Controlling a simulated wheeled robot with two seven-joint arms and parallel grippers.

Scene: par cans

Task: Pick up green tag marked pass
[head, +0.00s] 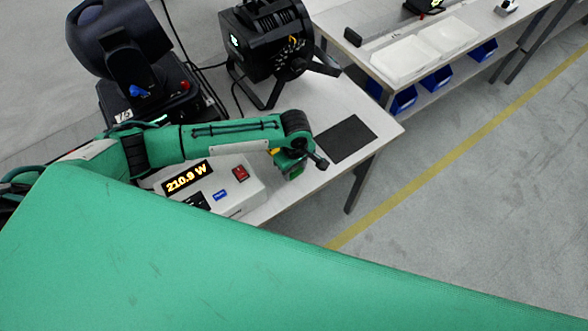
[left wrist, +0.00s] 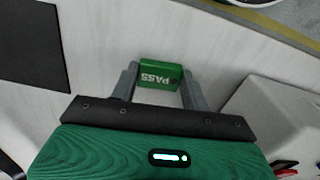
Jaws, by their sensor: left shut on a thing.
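The green tag marked PASS (left wrist: 160,75) sits between the two fingers of my left gripper (left wrist: 160,88) in the left wrist view. The fingers touch it on both sides, and its lettering appears upside down. In the head view my left gripper (head: 291,165) is near the front edge of the table, to the right of the power meter box. A green patch of the tag (head: 293,171) shows below the gripper there, mostly hidden by it. I cannot tell whether the tag is clear of the tabletop. My right gripper is not in view.
The meter (head: 237,190) reading 210.9 W stands left of the gripper. A dark mat (head: 346,139) lies to its right. Black stage lamps (head: 268,45) stand behind. Another table with white trays (head: 398,60) and blue bins (head: 437,77) is at the back right.

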